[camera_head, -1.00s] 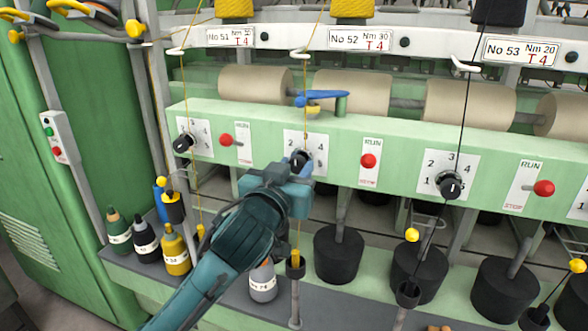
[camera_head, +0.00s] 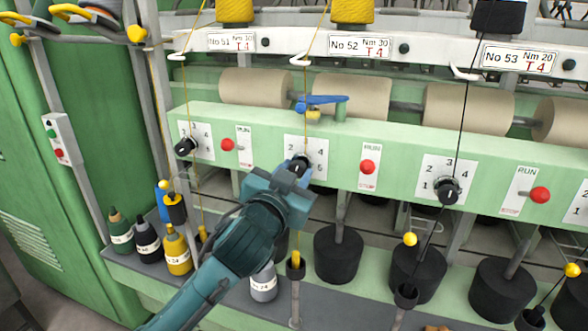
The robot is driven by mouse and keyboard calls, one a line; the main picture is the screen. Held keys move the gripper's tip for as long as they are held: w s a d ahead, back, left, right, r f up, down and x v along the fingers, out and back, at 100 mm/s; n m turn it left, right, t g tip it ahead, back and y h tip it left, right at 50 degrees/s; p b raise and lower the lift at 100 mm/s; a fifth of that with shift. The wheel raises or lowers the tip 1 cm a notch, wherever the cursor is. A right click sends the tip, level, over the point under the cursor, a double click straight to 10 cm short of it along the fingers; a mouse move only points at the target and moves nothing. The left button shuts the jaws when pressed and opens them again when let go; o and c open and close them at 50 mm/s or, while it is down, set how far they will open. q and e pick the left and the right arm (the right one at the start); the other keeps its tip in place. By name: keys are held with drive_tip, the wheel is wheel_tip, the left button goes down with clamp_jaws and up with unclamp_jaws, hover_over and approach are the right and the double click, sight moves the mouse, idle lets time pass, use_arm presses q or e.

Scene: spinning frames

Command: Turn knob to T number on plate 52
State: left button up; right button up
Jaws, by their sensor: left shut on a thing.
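Plate 52 (camera_head: 360,45) reads "No 52, Nm 30, T 4" in red and black on the white rail. Below it, a white dial panel (camera_head: 318,146) with numbers, 2 and 4 readable, sits on the green beam. Its black knob (camera_head: 299,161) is partly hidden by my left gripper (camera_head: 297,172), which is shut on it from below and tilted. A pale mark shows on the knob, but I cannot tell exactly which number it points to. My right gripper is not in view.
Similar knobs stand under plate 51 (camera_head: 230,41) and plate 53 (camera_head: 518,58). A red run/stop button (camera_head: 367,167) is right of the held knob. A blue lever (camera_head: 320,100) sits above. Yarn threads hang in front, one past the dial.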

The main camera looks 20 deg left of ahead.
use_arm(q)
drive_tip(key=m, duration=0.4)
drive_tip(key=shift+r+m, duration=0.1)
drive_tip(key=shift+m, duration=0.2)
drive_tip(key=shift+a+m, duration=0.1)
drive_tip(key=shift+m, duration=1.8)
drive_tip(key=o, duration=0.9)
drive_tip(key=shift+o, duration=0.2)
